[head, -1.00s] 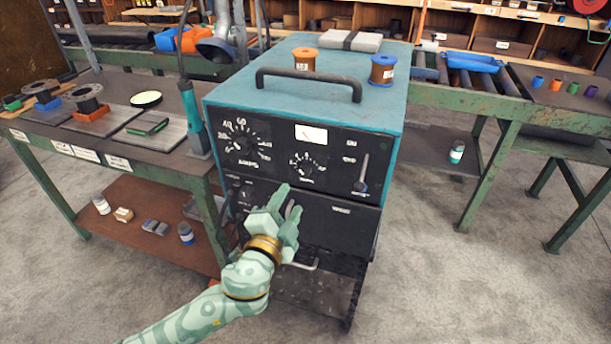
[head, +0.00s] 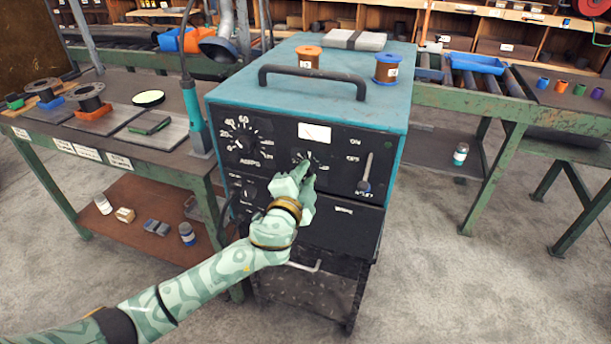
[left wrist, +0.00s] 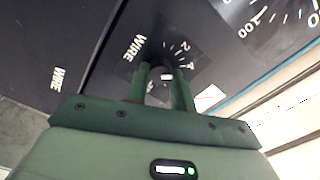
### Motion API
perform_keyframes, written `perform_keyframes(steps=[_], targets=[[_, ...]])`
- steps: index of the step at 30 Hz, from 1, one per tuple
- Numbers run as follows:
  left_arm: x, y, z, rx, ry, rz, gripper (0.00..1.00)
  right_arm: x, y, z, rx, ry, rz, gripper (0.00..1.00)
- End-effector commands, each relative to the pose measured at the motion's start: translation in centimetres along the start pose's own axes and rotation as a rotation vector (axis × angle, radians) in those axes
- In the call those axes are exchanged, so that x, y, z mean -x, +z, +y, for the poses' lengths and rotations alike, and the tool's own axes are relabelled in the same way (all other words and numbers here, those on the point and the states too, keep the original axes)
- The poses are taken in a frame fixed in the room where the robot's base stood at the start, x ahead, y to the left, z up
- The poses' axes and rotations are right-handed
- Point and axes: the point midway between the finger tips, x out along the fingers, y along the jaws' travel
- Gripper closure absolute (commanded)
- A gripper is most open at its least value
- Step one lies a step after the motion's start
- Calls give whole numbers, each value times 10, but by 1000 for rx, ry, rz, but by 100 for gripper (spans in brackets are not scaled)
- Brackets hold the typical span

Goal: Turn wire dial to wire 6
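The wire dial (head: 310,156) is the smaller, right-hand dial on the black front panel of the teal machine (head: 330,95). My left gripper (head: 307,171) is at this dial and hides most of it in the head view. In the left wrist view, the dial's dark knob (left wrist: 163,73) lies between the two green fingertips (left wrist: 163,78), which stand apart on either side of it. I cannot tell whether they touch it. Numerals 2 and 4 and the word WIRE show around the knob; the pointer's setting is not readable. My right gripper is not in view.
A larger amps dial (head: 242,142) is left of the wire dial, and a lever switch (head: 367,172) is to its right. A black handle (head: 315,77) and two wire spools (head: 307,58) are on top. A workbench (head: 120,150) stands close on the left.

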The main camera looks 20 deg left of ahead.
Motion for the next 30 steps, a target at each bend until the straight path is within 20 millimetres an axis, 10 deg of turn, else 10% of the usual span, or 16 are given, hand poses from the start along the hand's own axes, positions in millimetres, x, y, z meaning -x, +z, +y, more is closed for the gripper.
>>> perform_keyframes(steps=[30], targets=[[1,0,1,-504,3,0,98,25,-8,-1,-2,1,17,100]])
